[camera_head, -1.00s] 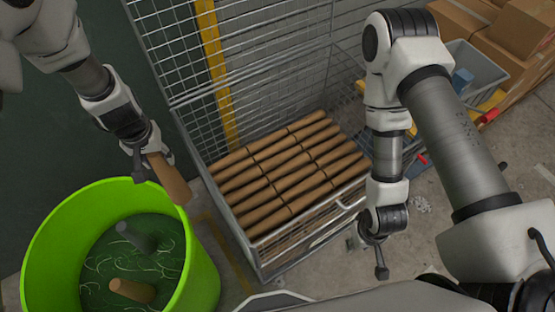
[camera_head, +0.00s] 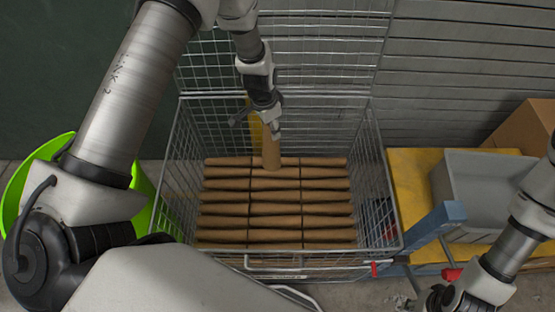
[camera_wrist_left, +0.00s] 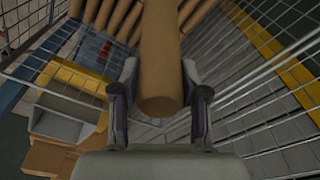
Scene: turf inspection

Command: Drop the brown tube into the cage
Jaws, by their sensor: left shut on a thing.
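The brown tube (camera_head: 271,152) hangs upright from my left gripper (camera_head: 268,125), which is shut on its upper end. In the left wrist view the tube (camera_wrist_left: 160,70) sits between the two fingers (camera_wrist_left: 160,105). The wire cage (camera_head: 176,165) stands in the middle of the head view, and several brown tubes (camera_head: 278,222) lie in rows inside it. The held tube is over the back part of these rows; I cannot tell whether its lower end touches them. My right gripper (camera_head: 445,298) is at the lower right edge, partly cut off, and its jaws are unclear.
A bright green bin (camera_head: 148,195) stands left of the cage, partly hidden by my left arm. A grey tub (camera_head: 490,190) on a yellow surface (camera_head: 412,175) and a cardboard box (camera_head: 525,130) are to the right. The cage's wire walls surround the tube rows.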

